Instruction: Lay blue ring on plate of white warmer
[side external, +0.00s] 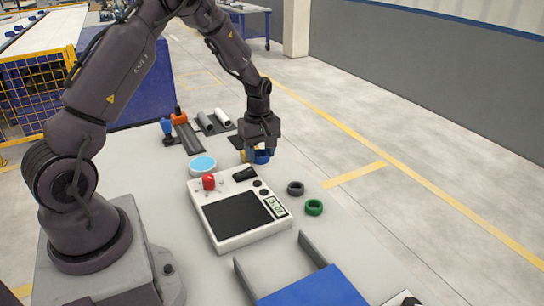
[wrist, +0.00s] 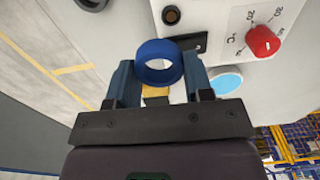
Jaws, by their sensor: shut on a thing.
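The blue ring (wrist: 158,46) is held between the two fingers of my gripper (wrist: 160,80) in the wrist view, with its opening facing the camera. In the side view my gripper (side external: 260,148) points down beyond the far edge of the white warmer, with the blue ring (side external: 263,157) at its tip. The white warmer (side external: 228,242) stands in the middle of the table. Its dark square plate (side external: 238,215) is bare. The warmer (wrist: 225,15) also shows at the upper right of the wrist view, with its red knob (wrist: 262,41).
A grey ring (side external: 295,188) and a green ring (side external: 314,207) lie right of the warmer. A yellow piece (wrist: 155,92) shows behind the held ring. A light blue disc (side external: 202,164) is left of the gripper. A blue tray (side external: 315,290) and grey rails are in front.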

